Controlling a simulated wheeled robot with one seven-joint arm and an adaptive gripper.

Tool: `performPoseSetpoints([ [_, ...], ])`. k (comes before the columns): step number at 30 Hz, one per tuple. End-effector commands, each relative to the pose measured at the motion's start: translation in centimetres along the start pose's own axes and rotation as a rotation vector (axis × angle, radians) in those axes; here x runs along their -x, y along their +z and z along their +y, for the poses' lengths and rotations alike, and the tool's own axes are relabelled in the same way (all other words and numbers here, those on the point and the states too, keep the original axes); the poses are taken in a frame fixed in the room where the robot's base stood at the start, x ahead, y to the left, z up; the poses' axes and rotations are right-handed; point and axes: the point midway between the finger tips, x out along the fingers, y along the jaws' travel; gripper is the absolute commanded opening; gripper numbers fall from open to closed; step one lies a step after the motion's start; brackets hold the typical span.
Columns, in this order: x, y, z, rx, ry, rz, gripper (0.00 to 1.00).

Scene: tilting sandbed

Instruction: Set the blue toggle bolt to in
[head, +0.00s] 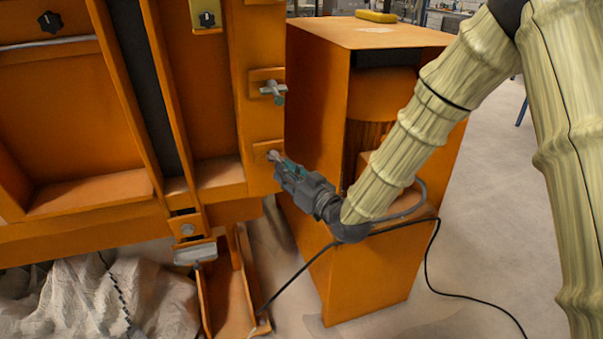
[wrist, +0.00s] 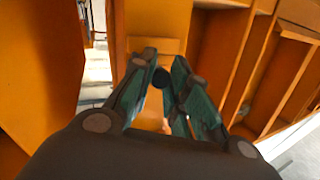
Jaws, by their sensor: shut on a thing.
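My gripper (head: 279,165) reaches from the right to the lower bolt bracket (head: 264,146) on the orange frame. Its fingers are shut on the toggle bolt there. In the wrist view a dark, bluish round end of the blue toggle bolt (wrist: 160,77) shows between the teal fingers of my gripper (wrist: 164,75). Most of this bolt is hidden by the fingers, and I cannot tell how far in or out it sits. A second, grey toggle bolt (head: 273,91) sits in the bracket above, apart from my gripper.
An orange cabinet (head: 315,110) stands close behind and right of my gripper, with a yellow object (head: 376,16) on top. Black knobs (head: 50,22) sit on the orange frame (head: 245,120). A cable (head: 432,245) runs over the cabinet's lower ledge. Open floor lies at right.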

Motion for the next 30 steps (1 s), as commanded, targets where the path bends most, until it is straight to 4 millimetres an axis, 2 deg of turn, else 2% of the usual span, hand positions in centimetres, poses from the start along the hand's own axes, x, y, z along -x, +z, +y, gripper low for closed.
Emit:
performPoseSetpoints([
  [1, -0.2, 0.1, -0.6, 0.001, -0.006, 0.002, 0.0],
  [9, -0.5, 0.1, -1.6, 0.001, -0.005, 0.003, 0.0],
  [26, -0.7, 0.0, -2.2, 0.001, -0.012, 0.004, 0.0],
  [27, -0.7, 0.0, -2.2, 0.001, -0.012, 0.004, 0.21],
  [30, -0.7, 0.1, -2.1, 0.001, -0.01, 0.004, 0.39],
])
